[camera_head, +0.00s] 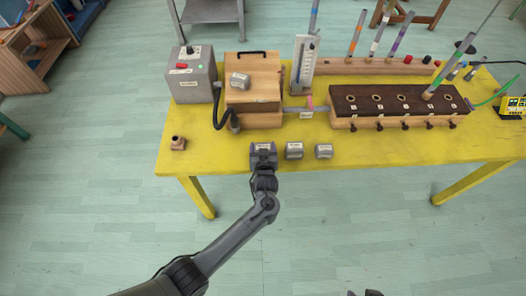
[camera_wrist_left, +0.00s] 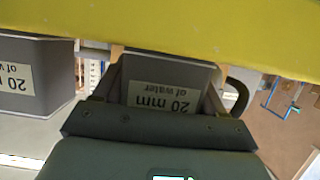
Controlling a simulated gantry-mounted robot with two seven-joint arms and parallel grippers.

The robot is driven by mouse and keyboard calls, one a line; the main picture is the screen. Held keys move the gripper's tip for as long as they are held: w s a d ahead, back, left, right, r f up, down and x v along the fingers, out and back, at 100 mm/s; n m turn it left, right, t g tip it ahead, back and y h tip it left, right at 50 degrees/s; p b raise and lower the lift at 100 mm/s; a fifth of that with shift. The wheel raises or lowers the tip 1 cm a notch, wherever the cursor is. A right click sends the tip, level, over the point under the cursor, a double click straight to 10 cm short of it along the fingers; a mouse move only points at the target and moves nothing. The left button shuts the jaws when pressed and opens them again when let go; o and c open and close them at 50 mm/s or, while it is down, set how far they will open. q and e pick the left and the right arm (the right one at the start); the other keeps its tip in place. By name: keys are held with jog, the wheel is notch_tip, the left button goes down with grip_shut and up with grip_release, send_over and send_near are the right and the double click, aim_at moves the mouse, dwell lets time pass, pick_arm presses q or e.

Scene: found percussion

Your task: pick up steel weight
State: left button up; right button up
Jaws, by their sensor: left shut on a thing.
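A grey steel weight (camera_wrist_left: 158,85) with a label reading "20 mm of water" sits between the fingers of my left gripper in the left wrist view. My left gripper (camera_head: 264,155) is shut on this weight at the front edge of the yellow table, left of two similar weights. In the head view the gripper mostly hides the held weight. I cannot tell whether it touches the tabletop. A second grey weight (camera_head: 294,151) stands just right of it, also showing in the wrist view (camera_wrist_left: 30,85). A third weight (camera_head: 324,152) stands further right. Another grey weight (camera_head: 240,81) rests on the wooden box.
The yellow table (camera_head: 400,149) has free room at its front right. Behind the weights stand the wooden box (camera_head: 262,121), a grey unit (camera_head: 192,82) with a dark hose, and a long wooden block (camera_head: 390,122) with holes. A small brown piece (camera_head: 178,143) stands at left.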

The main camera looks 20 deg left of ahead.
pick_arm(q)
jog(key=c, duration=0.4)
jog(key=shift+r, duration=0.1)
jog(key=shift+c, duration=1.3)
jog(key=shift+r, duration=0.1)
